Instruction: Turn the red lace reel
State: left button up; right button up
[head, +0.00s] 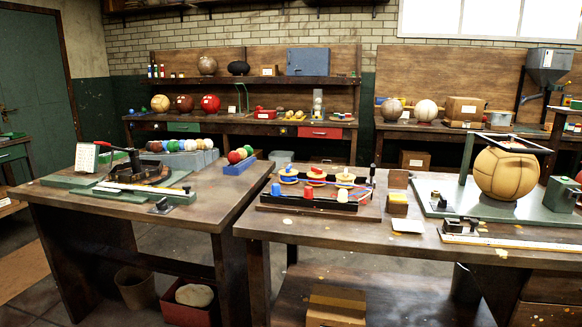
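A dark tray (262,206) on the right-hand workbench holds three flat round reels in a row at its back. The middle reel (316,175) has a red top. The left reel (288,172) has a blue knob, and the right reel (345,177) is topped yellow and pale. In front of them stand a blue piece (276,190), a red piece (307,193) and a white piece (342,196). I cannot tell for sure which red part is the lace reel. Neither of my grippers is in view.
A large tan leather ball (506,174) sits on a green stand at the right. Wooden blocks (397,203) and a white card (407,226) lie beside the tray. The left workbench (215,215) holds a green board and coloured balls. A gap separates the two benches.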

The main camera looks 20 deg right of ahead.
aim_at(315, 173)
jog(key=u, duration=0.55)
jog(key=i, duration=1.55)
jog(key=z, duration=0.95)
